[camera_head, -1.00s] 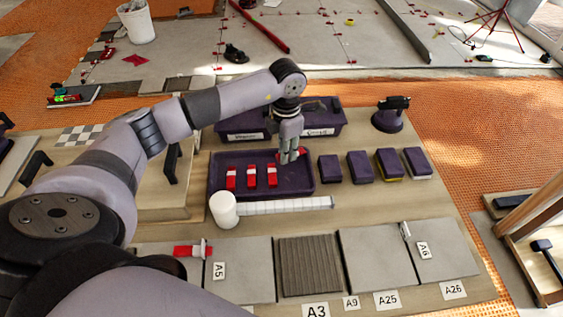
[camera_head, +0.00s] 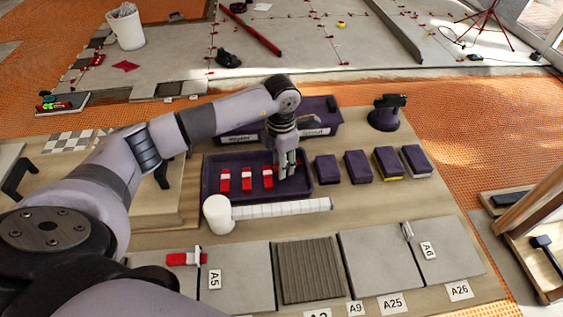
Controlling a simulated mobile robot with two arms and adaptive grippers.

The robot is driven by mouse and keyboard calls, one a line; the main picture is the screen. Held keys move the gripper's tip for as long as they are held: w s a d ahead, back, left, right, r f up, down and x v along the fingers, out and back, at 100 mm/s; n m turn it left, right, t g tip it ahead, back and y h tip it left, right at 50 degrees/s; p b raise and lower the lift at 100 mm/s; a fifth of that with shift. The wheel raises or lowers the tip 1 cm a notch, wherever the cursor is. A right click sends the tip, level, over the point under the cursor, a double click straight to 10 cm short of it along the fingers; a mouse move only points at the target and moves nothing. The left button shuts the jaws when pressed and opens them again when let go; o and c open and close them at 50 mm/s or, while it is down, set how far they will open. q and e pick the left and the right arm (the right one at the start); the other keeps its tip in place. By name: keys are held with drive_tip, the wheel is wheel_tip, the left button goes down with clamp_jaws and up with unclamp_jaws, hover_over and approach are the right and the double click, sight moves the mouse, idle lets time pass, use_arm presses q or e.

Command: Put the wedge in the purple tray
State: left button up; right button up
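The purple tray (camera_head: 208,188) lies on the bench in the middle of the view. Three red wedges with white bands (camera_head: 247,179) lie in a row in its left and middle part. My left gripper (camera_head: 287,174) points down over the tray's right part, to the right of that row. Its fingers are close together on another red wedge (camera_head: 298,164), mostly hidden by them. I cannot tell if this wedge touches the tray floor. Another red piece with a white clip (camera_head: 184,259) is on the front left tile. My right gripper is not in view.
Purple labelled bins (camera_head: 325,115) stand behind the tray. Dark purple blocks (camera_head: 327,168) line up to its right. A white cylinder (camera_head: 217,214) and a white strip (camera_head: 285,208) lie in front. Grey tiles (camera_head: 380,258) cover the bench front.

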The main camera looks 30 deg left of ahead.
use_arm(q)
drive_tip(key=shift+r, duration=0.15)
wheel_tip(320, 180, up, 12)
drive_tip(key=p, duration=0.8)
idle(0.4)
